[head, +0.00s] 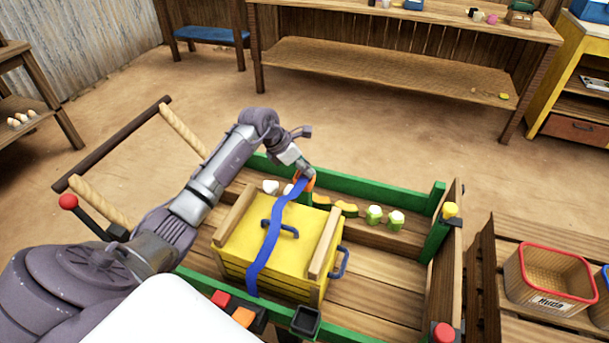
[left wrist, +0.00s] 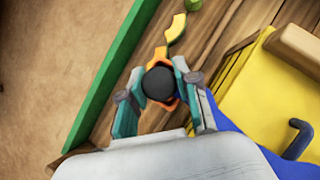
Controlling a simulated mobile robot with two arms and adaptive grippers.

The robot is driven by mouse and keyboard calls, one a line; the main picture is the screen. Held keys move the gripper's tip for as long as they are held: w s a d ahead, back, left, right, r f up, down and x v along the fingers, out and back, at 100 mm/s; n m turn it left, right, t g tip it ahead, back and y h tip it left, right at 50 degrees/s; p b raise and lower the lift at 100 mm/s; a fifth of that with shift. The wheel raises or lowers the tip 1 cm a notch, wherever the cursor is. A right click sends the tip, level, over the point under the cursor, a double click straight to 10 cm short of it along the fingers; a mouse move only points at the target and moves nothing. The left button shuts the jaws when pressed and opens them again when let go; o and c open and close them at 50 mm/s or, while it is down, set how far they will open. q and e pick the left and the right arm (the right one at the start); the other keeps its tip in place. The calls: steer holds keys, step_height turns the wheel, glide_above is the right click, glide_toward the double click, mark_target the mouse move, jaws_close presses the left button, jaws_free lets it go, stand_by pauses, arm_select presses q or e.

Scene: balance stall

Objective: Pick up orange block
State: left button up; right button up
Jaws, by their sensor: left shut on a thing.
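My left gripper (head: 303,180) reaches over the far side of the yellow crate and is shut on an orange block (head: 311,183). In the left wrist view the orange block (left wrist: 159,54) shows between and beyond the gripper's fingers (left wrist: 160,92). A dark round shape hides its middle there. I cannot tell whether the block is clear of the boards below. My right gripper is in neither view.
The yellow crate (head: 244,237) stands in the green-edged cart, with a blue strap (head: 265,249) across its lid. A yellow curved piece (head: 347,209) and green-white pieces (head: 374,214) lie along the far rail. Red and orange cubes (head: 243,317) sit at the front. A red-rimmed basket (head: 519,276) is at right.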

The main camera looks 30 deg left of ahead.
arm_select(q)
jaws_close()
